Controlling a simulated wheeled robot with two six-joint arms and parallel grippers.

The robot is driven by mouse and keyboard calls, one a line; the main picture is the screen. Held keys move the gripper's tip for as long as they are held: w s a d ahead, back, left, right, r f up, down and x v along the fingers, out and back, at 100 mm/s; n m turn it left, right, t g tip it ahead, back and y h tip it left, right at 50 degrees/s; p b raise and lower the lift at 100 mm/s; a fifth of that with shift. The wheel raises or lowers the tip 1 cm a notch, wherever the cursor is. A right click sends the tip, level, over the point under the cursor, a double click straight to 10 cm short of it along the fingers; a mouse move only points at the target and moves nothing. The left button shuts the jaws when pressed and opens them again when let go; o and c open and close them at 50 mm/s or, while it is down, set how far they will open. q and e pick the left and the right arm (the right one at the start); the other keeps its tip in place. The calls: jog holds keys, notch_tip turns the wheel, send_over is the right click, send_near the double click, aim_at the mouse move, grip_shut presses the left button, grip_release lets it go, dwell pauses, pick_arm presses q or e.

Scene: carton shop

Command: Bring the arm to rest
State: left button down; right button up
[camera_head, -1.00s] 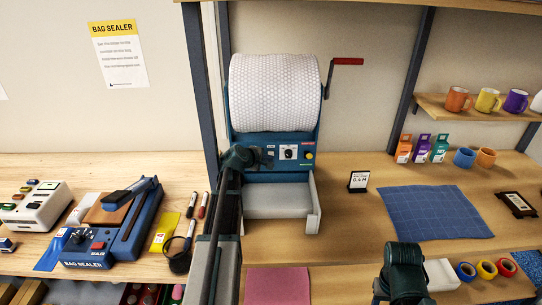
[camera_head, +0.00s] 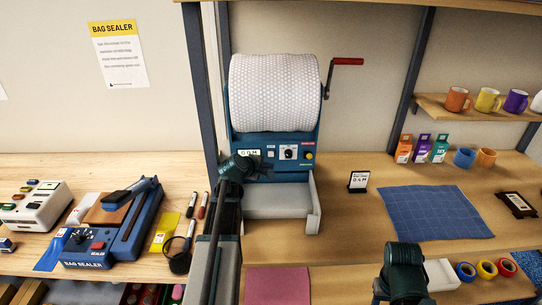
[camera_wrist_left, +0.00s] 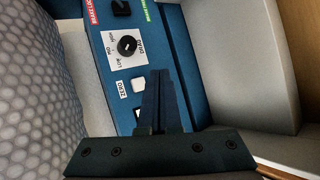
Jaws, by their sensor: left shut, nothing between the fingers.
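My left arm comes up from the bottom of the head view. Its gripper (camera_head: 258,166) is in front of the left part of the blue control panel (camera_head: 290,170) of the bubble-wrap dispenser. In the left wrist view the two dark fingers (camera_wrist_left: 159,80) are together with nothing between them, over the panel with its dial (camera_wrist_left: 127,45) and white button (camera_wrist_left: 137,85). I cannot tell whether the fingertips touch the panel. A dark green part of my right arm shows at the lower right of the head view; its gripper does not show.
The bubble-wrap roll (camera_head: 275,92) with its red-handled crank (camera_head: 347,61) stands above the panel, and a grey tray (camera_head: 280,202) is below it. A bag sealer (camera_head: 115,225) and pen cup (camera_head: 178,255) are at left. A blue mat (camera_head: 435,212) lies at right.

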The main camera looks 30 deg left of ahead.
pick_arm(q)
jog(key=shift+s+d, duration=0.3)
jog(key=shift+s, duration=0.15)
dwell(0.5)
jog(key=s+d+f+m+g+h, duration=0.1)
jog(key=s+d+f+m+g, duration=0.15)
jog(key=d, duration=0.35)
jog(key=s+d+f+m+g, duration=0.1)
jog(key=s+d+f+m, duration=0.1)
jog(key=d+m, duration=0.3)
jog(key=s+d+f+m+g+h, duration=0.1)
jog(key=s+d+f+m+g, duration=0.15)
jog(key=d, duration=0.45)
jog(key=s+d+f+m+g+y, duration=0.1)
jog(key=s+d+f+m+g, duration=0.15)
jog(key=s+d+m, duration=0.35)
jog(key=s+d+f+m+g+y, duration=0.1)
jog(key=s+d+m+g+y, duration=0.15)
jog(key=s, duration=0.55)
jog(key=s+d+m+g, duration=0.1)
jog(key=s+d+m, duration=0.3)
jog(key=d, duration=0.6)
jog(key=shift+d+r, duration=0.2)
jog(key=shift+r, duration=0.05)
